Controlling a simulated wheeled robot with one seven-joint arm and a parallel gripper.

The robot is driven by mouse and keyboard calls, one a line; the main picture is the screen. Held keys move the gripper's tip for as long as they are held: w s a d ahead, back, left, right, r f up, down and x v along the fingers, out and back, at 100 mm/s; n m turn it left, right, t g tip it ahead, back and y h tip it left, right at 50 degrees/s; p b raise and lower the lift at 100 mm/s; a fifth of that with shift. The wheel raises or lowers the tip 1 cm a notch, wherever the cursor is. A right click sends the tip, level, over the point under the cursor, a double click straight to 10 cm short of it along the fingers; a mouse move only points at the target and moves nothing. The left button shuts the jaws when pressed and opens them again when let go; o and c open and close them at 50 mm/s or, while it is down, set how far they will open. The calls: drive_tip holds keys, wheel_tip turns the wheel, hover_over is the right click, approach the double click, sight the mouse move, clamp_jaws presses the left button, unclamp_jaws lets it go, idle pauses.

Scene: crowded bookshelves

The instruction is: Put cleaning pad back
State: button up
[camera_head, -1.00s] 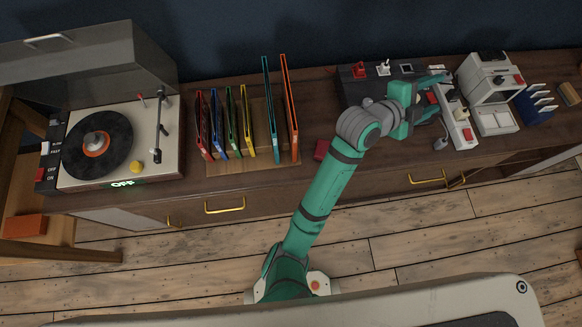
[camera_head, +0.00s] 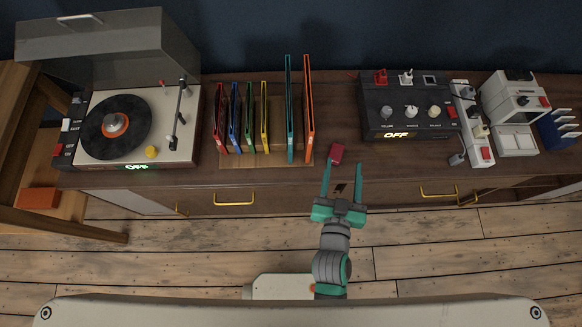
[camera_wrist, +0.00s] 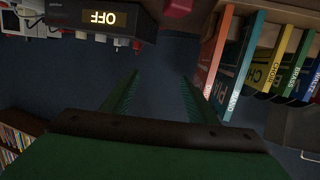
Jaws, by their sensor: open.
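A small dark red block (camera_head: 337,153), which looks like the cleaning pad, lies on the cabinet top near its front edge, between the record rack and the black control box. It also shows at the top edge of the wrist view (camera_wrist: 178,7), partly cut off. My gripper (camera_head: 342,168) is open and empty at the cabinet's front edge. Its two fingers point toward the block, with the tips just short of it or beside it; I cannot tell whether they touch. In the wrist view the space between the fingers (camera_wrist: 160,77) is empty.
Left stands a turntable (camera_head: 118,125) with its lid raised and an OFF sign. Several coloured record sleeves (camera_head: 308,108) stand upright in a wooden rack (camera_head: 270,160). Right are a black control box (camera_head: 408,108), a power strip (camera_head: 473,125) and a white device (camera_head: 515,140). An orange-red box (camera_head: 39,198) sits lower left.

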drive_tip(key=s+a+n+y, duration=0.2)
drive_tip(key=s+a+y, duration=0.1)
drive_tip(key=s+a, duration=1.1)
drive_tip(key=s, duration=0.2)
drive_tip(key=shift+s+r, duration=0.35)
drive_tip(key=shift+s, duration=0.05)
drive_tip(key=shift+w, duration=0.1)
